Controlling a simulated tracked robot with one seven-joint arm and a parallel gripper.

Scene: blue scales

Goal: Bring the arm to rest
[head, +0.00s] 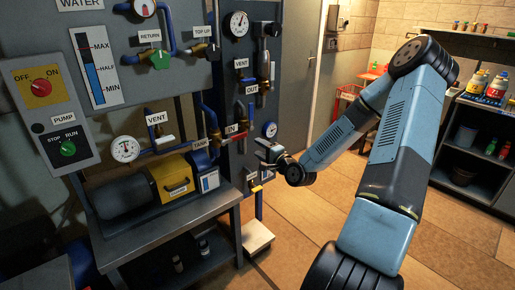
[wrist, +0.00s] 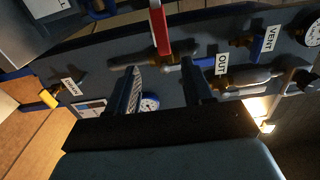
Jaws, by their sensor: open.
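My arm (head: 392,135) is blue-grey with dark joints. It rises at the right of the head view, bends at a high elbow and reaches down and left to the pipe panel. My gripper (head: 262,148) is near the panel, just right of the IN label. In the wrist view my gripper (wrist: 160,66) has its two dark fingers apart, with nothing held between them. A red lever (wrist: 158,30) is just beyond the fingertips. I cannot tell whether a finger touches the panel fittings.
The panel carries valves, gauges and OUT (wrist: 222,65), VENT (wrist: 271,38) and DRAIN (wrist: 69,88) labels close around my gripper. A pump bench (head: 165,215) stands at left, shelves (head: 480,130) at right. Tiled floor (head: 300,215) between them is mostly clear.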

